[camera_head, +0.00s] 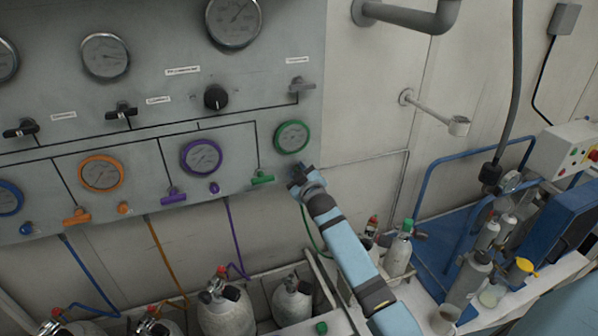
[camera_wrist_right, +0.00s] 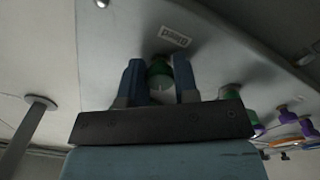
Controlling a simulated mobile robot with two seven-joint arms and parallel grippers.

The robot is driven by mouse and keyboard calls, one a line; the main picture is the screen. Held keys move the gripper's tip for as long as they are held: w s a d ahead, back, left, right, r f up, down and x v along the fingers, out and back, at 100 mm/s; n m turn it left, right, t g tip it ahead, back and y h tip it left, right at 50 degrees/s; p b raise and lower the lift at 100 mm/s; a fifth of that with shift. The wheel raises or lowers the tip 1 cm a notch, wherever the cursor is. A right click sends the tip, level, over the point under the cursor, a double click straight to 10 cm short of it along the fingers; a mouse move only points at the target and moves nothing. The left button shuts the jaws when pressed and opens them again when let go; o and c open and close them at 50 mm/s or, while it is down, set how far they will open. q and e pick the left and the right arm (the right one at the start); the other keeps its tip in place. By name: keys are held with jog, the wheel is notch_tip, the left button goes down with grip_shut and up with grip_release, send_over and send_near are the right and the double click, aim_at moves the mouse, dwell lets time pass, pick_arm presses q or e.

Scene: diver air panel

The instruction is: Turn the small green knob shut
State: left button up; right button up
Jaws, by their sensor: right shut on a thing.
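The small green knob (camera_wrist_right: 158,72) sits on the grey panel (camera_wrist_right: 225,45) beside an upside-down "Bleed" label (camera_wrist_right: 175,36) in the right wrist view. My right gripper (camera_wrist_right: 160,82) has one blue finger on each side of the knob and is shut on it. In the head view my right gripper (camera_head: 301,178) reaches up to the panel's lower right corner and hides the knob. The knob's turn position cannot be told. My left gripper is not in view.
A green T-handle valve (camera_head: 262,178) is close to the left of my right gripper, below a green-rimmed gauge (camera_head: 292,137). A purple handle (camera_head: 173,197) and an orange handle (camera_head: 77,216) are farther left. Gas cylinders (camera_head: 293,300) stand below. A pipe bracket (camera_head: 432,112) sticks out at right.

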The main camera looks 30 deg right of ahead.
jog(key=m, duration=0.4)
jog(key=shift+m+p, duration=0.4)
dwell(0.4)
jog(key=o, duration=0.9)
jog(key=shift+s+f, duration=0.1)
jog(key=shift+b+v, duration=1.05)
jog(key=shift+v, duration=5.8)
jog(key=shift+d, duration=0.1)
